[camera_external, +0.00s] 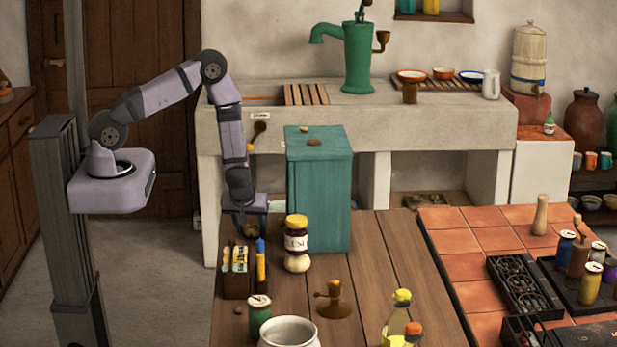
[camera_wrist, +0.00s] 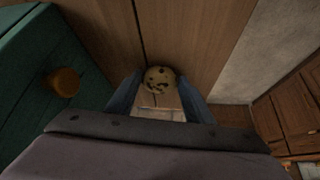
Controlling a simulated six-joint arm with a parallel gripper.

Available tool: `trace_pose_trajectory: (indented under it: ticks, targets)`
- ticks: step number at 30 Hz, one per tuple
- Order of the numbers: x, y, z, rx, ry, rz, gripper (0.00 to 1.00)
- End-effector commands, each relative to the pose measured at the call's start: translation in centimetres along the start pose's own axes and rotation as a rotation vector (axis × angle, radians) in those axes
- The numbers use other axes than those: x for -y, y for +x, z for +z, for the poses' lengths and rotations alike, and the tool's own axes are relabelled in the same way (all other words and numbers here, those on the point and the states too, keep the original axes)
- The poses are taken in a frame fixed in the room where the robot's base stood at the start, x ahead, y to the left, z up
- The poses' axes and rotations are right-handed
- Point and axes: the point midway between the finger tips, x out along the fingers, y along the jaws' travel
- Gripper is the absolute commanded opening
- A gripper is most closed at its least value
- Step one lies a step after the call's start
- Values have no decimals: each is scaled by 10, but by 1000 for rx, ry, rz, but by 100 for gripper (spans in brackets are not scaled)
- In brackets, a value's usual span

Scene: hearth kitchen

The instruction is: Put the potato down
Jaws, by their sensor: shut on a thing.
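My gripper (camera_external: 247,222) is low at the left edge of the wooden table, beside the teal cabinet. In the wrist view its two fingers (camera_wrist: 160,95) are shut on a round, tan, dark-spotted potato (camera_wrist: 160,79) at their tips.
A teal cabinet (camera_external: 318,195) stands close to the right of my gripper. In front are a dark box (camera_external: 237,285) with packets and a candle, and a jar (camera_external: 296,235). The table's middle right is clear.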

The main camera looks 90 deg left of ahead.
Motion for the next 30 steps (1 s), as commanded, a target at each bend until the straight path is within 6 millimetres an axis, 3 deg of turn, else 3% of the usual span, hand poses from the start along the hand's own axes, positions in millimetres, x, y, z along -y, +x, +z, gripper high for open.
trace_pose_trajectory:
  ticks: [8, 9, 11, 22, 30]
  targets:
    - [0, 3, 2, -1, 0, 0, 24]
    - [0, 3, 2, -1, 0, 1, 52]
    - [0, 2, 1, 0, 0, 1, 66]
    - [0, 0, 0, 0, 0, 0, 66]
    - [-2, -22, -1, -2, 1, 4, 66]
